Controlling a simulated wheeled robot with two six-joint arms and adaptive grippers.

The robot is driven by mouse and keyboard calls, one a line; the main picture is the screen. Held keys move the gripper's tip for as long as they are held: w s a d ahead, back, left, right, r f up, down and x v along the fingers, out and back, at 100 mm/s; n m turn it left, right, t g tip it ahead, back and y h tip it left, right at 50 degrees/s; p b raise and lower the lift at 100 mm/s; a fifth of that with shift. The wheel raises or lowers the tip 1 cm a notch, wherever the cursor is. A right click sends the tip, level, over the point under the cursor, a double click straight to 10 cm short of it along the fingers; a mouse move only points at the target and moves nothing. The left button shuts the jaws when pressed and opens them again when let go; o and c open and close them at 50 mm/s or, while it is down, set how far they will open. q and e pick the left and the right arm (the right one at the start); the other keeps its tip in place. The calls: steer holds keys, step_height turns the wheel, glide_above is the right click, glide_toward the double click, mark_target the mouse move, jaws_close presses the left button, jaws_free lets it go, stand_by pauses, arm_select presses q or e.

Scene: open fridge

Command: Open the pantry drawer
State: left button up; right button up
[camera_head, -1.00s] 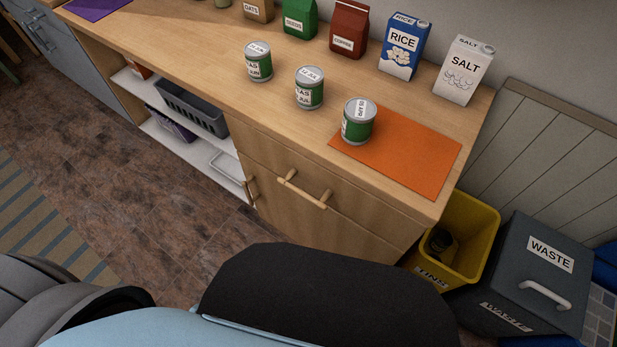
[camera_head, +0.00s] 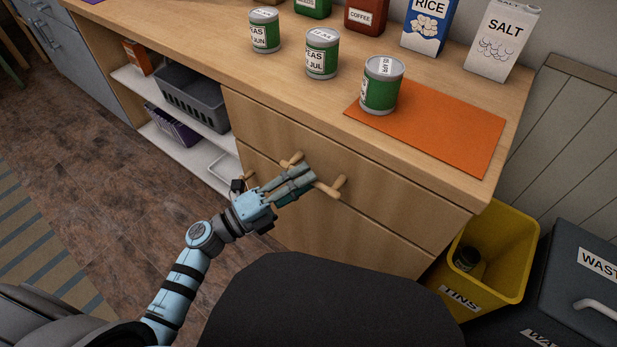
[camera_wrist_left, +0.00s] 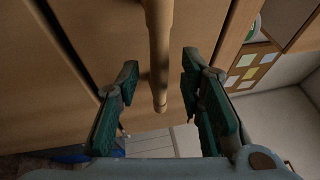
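The wooden drawer front (camera_head: 385,190) sits under the counter and looks closed. Its bar handle (camera_head: 338,188) runs across the front, with its middle covered by my left gripper. My left gripper (camera_head: 308,178) is at the handle, with its fingers reaching over the bar. In the left wrist view, the handle bar (camera_wrist_left: 159,50) passes between the two open fingers (camera_wrist_left: 160,80), with space on both sides. My right gripper is not in view.
Several green tins, one of them a tin (camera_head: 382,85) on an orange mat (camera_head: 450,130), stand on the counter. Open shelves with a grey basket (camera_head: 195,100) are left of the drawer. A yellow bin (camera_head: 505,255) and a dark waste bin (camera_head: 565,280) stand at the right.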

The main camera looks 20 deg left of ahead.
arm_select(q)
steer(key=shift+x, duration=0.85)
jaws_close()
